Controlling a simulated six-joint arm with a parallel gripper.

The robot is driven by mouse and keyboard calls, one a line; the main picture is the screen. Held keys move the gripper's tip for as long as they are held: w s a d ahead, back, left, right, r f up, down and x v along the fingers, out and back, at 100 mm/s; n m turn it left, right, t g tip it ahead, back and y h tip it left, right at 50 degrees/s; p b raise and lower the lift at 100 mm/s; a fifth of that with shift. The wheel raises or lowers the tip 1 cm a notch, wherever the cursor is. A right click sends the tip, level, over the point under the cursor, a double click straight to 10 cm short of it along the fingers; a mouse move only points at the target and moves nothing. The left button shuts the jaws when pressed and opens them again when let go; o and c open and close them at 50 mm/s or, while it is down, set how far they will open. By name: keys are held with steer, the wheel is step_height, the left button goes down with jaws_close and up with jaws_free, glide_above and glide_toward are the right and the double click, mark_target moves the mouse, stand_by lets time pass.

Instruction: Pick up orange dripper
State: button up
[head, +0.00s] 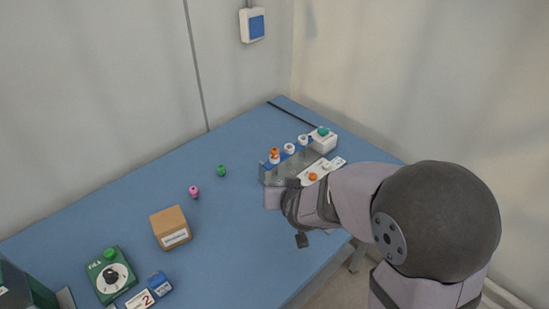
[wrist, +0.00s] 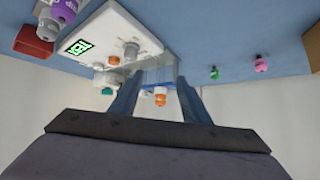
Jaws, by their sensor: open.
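Two orange pieces show. One orange-topped piece (head: 274,153) with a pale body stands at the left end of a clear rack (head: 278,174). An orange knob-like piece (head: 313,176) sits on a white unit (head: 322,169) just right of the rack. I cannot tell for sure which is the dripper. In the wrist view, an orange-and-white piece (wrist: 160,96) shows between my fingers, beyond them, and the other orange piece (wrist: 114,61) is left of them. My gripper (wrist: 161,78) is open and empty. In the head view my arm hides most of its fingers.
A green piece (head: 221,170) and a pink piece (head: 194,191) stand on the blue table (head: 230,210). A cardboard box (head: 170,228) and a green device with a dial (head: 111,275) are at left. White-topped pieces (head: 289,149) line the rack. The table's middle is clear.

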mark_target(274, 152)
steer(key=w+a+r+t+h, duration=0.1)
steer(key=w+a+r+t, duration=0.2)
steer(key=w, duration=0.4)
steer(key=shift+m+t+h+b, duration=0.4)
steer(key=shift+t, duration=0.5)
steer(key=shift+p+x, duration=0.75)
steer(key=shift+x, duration=1.75)
jaws_close()
